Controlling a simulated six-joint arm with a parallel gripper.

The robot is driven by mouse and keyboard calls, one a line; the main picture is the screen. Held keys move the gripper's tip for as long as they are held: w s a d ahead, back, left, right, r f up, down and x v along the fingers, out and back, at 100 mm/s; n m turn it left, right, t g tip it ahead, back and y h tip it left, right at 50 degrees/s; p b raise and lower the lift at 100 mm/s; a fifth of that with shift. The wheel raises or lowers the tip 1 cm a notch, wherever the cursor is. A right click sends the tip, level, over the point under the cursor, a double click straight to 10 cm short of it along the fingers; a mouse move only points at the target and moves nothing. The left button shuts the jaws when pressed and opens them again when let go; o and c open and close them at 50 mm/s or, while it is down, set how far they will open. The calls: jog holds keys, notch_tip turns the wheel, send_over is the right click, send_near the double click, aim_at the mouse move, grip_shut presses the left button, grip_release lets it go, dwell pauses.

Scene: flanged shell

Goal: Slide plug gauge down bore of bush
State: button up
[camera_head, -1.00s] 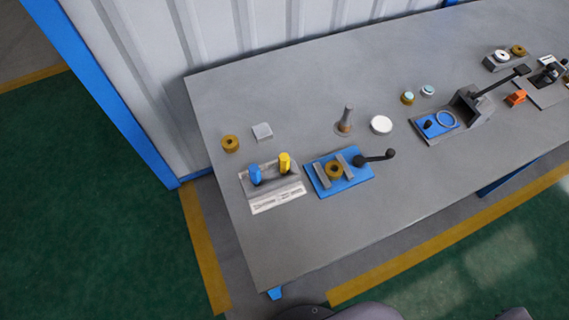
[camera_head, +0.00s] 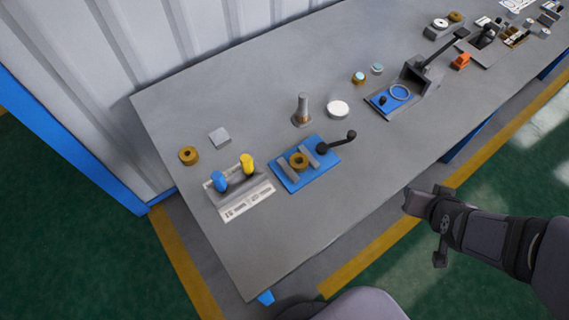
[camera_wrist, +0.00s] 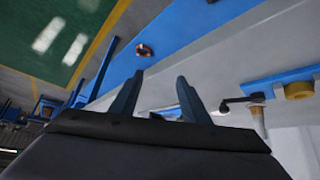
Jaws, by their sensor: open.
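Two plug gauges, one with a blue handle (camera_head: 219,181) and one with a yellow handle (camera_head: 247,164), stand upright in a grey stand (camera_head: 236,190) with a white label in front. A brass bush (camera_head: 299,161) sits between grey jaws on a blue clamp plate (camera_head: 289,183) with a black lever. Another brass bush (camera_head: 189,155) lies loose behind the stand. My gripper (camera_head: 418,203) is off the table's front edge at right, well away from them. In the wrist view my gripper (camera_wrist: 157,92) shows two spread, empty fingers.
A post on a base (camera_head: 302,112), a white disc (camera_head: 338,108) and a grey block (camera_head: 220,137) stand behind the clamp. A blue-plated lever fixture (camera_head: 392,99) is farther right. The table front left (camera_head: 265,245) is clear.

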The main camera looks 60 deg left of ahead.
aim_at(249, 164)
jog(key=s+a+n+y, duration=0.1)
jog(key=a, duration=0.3)
jog(key=s+a+n+y, duration=0.1)
jog(key=a, duration=0.3)
jog(key=s+a+n+y+b, duration=0.1)
jog(key=s+a, duration=0.1)
jog(key=a, duration=0.1)
jog(key=shift+a+f+y, duration=0.1)
jog(key=shift+a+y, duration=0.3)
jog(key=s+a+n+g+y+b, duration=0.1)
jog(key=s+a+n+g+y, duration=0.1)
jog(key=s+a, duration=0.3)
jog(key=s+a+r+n+g+y+b, duration=0.1)
jog(key=s+a+n+g+y+b, duration=0.1)
jog(key=s, duration=0.9)
jog(key=s+a+r+n+g+y+b, duration=0.1)
jog(key=s+a+n+g+y+b, duration=0.1)
jog(key=s+a+y, duration=0.3)
jog(key=shift+s+a+r+n+y, duration=0.1)
jog(key=shift+s+a+n+y, duration=0.2)
jog(key=shift+s+a, duration=0.65)
jog(key=shift+s+a+n+y, duration=0.1)
jog(key=shift+s+a+n, duration=0.3)
jog(key=shift+s+a, duration=0.5)
jog(key=shift+a, duration=0.1)
jog(key=shift+a+r+p, duration=0.2)
jog(key=shift+a+p, duration=1.1)
jog(key=shift+a, duration=1.5)
jog(key=shift+a+f, duration=0.15)
jog(key=shift+a, duration=0.7)
